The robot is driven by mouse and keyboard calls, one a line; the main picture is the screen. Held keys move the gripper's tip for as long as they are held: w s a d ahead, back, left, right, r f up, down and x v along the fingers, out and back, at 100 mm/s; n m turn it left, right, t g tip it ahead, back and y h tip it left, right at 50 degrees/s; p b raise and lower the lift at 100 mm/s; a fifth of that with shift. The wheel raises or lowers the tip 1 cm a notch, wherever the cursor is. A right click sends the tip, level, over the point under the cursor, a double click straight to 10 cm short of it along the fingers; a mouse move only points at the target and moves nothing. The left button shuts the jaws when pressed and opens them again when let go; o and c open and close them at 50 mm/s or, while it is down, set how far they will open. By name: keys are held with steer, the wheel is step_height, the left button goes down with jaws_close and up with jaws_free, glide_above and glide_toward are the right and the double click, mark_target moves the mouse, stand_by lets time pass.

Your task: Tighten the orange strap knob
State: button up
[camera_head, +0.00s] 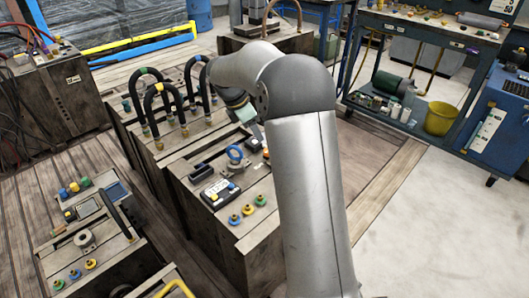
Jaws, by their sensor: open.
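My arm reaches over the middle mould block (185,185) and bends down behind its own elbow. My gripper (246,117) is small and partly hidden by my arm, above the block's rear right part. I see nothing held in it. I cannot pick out an orange strap knob for certain. A yellow-orange knob (248,209) sits between a blue knob and a green knob on the block's front right top, apart from my gripper. A blue ring-shaped part (235,154) stands on the block close below my gripper. My arm hides part of the block's right side.
Tall hose loops (160,105) stand on the block left of my gripper. A black device (220,192) lies near the knobs. Another mould block (85,240) is at front left. A cart (415,125) with a yellow bucket (440,118) is at right. Floor at lower right is clear.

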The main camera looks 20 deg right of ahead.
steer(key=b+x, duration=0.2)
steer(key=x, duration=0.8)
steer(key=shift+b, duration=0.3)
steer(key=shift+c, duration=0.3)
steer(key=c, duration=0.9)
